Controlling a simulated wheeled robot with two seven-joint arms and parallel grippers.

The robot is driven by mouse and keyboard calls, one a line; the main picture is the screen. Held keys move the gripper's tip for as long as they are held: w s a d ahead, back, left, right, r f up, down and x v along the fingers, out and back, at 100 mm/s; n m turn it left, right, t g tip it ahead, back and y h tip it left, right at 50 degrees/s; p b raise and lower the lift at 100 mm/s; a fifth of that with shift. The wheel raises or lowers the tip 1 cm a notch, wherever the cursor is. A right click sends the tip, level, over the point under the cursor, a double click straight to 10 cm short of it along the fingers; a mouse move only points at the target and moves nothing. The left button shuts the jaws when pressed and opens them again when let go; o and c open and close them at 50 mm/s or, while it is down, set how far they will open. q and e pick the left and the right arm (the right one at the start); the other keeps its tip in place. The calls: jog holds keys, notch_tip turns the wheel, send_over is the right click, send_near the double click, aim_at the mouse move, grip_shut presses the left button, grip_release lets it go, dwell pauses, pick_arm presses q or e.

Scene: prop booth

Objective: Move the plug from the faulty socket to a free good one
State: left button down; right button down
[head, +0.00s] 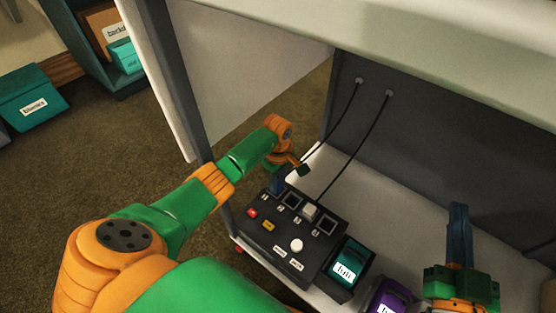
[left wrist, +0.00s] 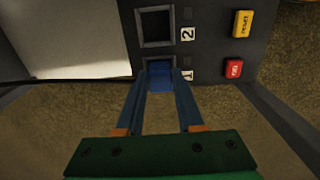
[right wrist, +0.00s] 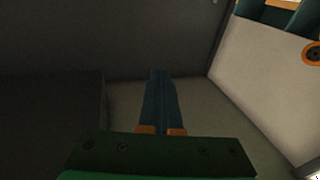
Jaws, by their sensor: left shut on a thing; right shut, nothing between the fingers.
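A dark control box (head: 262,238) stands on the shelf with a row of square sockets. My left gripper (left wrist: 160,82) is shut on a blue plug (left wrist: 160,72) at socket 1, the socket nearest the box's left end. The plug seems to be in or right at that socket; how deep is hidden by the fingers. Socket 2 (left wrist: 155,26) is empty. My right gripper (head: 459,206) is shut and empty above the shelf at the right.
The box's face has a red button (head: 252,213), a yellow reset button (head: 268,226) and a white knob (head: 296,245). A teal item (head: 350,258) and a purple item (head: 390,297) stand right of it. Two black cables (head: 346,128) run from the back wall towards the box.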

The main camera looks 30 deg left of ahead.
pick_arm(q)
jog(key=shift+f+b, duration=0.35)
jog(key=shift+f, duration=0.1)
pick_arm(e)
jog(key=shift+s+a+r+t+y, duration=0.1)
jog(key=shift+s+r+t+y, duration=0.1)
jog(key=shift+r+t, duration=0.5)
jog(key=shift+s+a+r+t+y, duration=0.1)
jog(key=shift+s+r+t+y, duration=0.15)
jog(key=shift+r, duration=0.7)
jog(key=shift+s+a+r+t+y, duration=0.1)
jog(key=shift+s+r+t+y, duration=0.1)
jog(key=shift+r+t, duration=0.5)
jog(key=shift+r+n, duration=0.2)
jog(key=shift+n, duration=0.1)
pick_arm(q)
jog(key=shift+c, duration=2.3)
grip_release()
